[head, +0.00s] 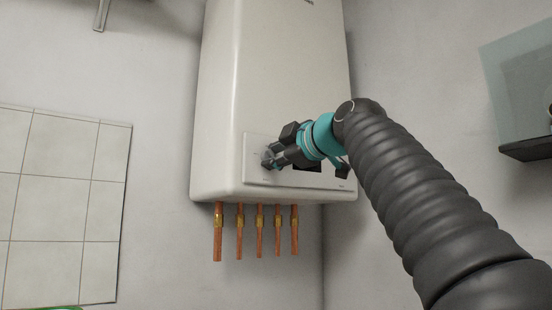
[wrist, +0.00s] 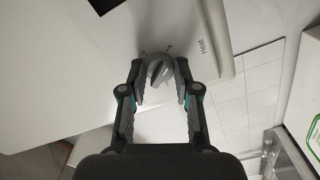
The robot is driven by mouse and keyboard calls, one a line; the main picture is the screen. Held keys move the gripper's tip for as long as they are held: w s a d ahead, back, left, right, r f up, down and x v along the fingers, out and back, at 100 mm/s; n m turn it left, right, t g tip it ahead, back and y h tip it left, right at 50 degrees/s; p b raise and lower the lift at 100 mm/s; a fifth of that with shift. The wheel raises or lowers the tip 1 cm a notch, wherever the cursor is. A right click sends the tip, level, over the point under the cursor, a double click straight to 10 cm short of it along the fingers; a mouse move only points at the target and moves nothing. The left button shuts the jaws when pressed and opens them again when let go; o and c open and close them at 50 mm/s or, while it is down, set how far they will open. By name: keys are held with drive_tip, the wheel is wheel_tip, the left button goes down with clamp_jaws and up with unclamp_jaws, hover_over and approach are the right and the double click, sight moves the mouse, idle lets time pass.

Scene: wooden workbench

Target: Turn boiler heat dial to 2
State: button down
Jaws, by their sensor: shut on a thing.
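The white boiler (head: 265,75) hangs on the wall, with a control panel (head: 253,148) low on its front. The grey heat dial (wrist: 160,70) shows in the wrist view, beside the printed word "Heat" (wrist: 203,47). My gripper (wrist: 160,72) has its fingertips on either side of the dial and is shut on it. In the head view my gripper (head: 270,160) reaches the left part of the panel from the right and hides the dial there. The number the dial points at is too small to read.
Several copper pipes (head: 258,232) hang below the boiler. A tiled patch (head: 65,205) covers the wall to the left. A dark-edged shelf or hood (head: 525,147) juts in at the right. The wall beneath the pipes is bare.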

drive_tip(key=shift+n, duration=0.5)
drive_tip(key=shift+r, duration=0.1)
drive_tip(key=c, duration=0.8)
unclamp_jaws()
drive_tip(key=shift+c, duration=0.2)
drive_tip(key=v, duration=1.2)
